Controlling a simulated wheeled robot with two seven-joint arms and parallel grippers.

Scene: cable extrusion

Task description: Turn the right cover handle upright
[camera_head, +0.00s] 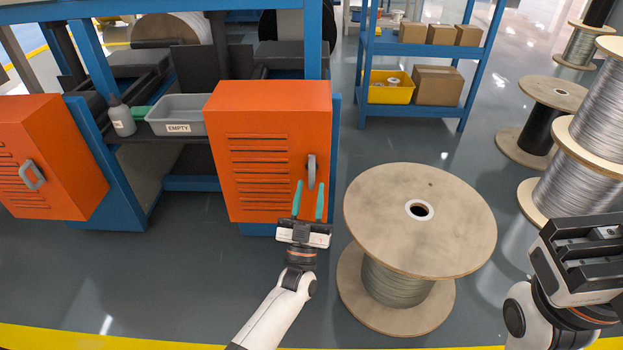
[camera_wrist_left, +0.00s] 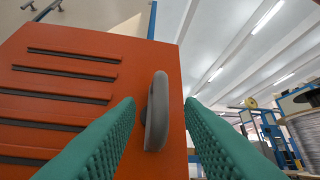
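The right orange cover (camera_head: 270,125) has a grey handle (camera_head: 311,170) near its right edge. The handle looks close to vertical in the head view and nearly upright in the left wrist view (camera_wrist_left: 157,112). My left gripper (camera_head: 308,202), with green fingers, is open just below and in front of the handle. In the left wrist view the two fingers (camera_wrist_left: 160,140) lie on either side of the handle, with gaps visible. Contact is not seen. My right gripper (camera_head: 582,250) is at the far right, away from the covers; its fingertips are not clear.
A large wooden cable spool (camera_head: 420,215) stands close to the right of my left gripper. The left orange cover (camera_head: 50,155) has a tilted handle (camera_head: 32,174). A grey bin (camera_head: 178,113) and a bottle (camera_head: 121,116) sit between the covers.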

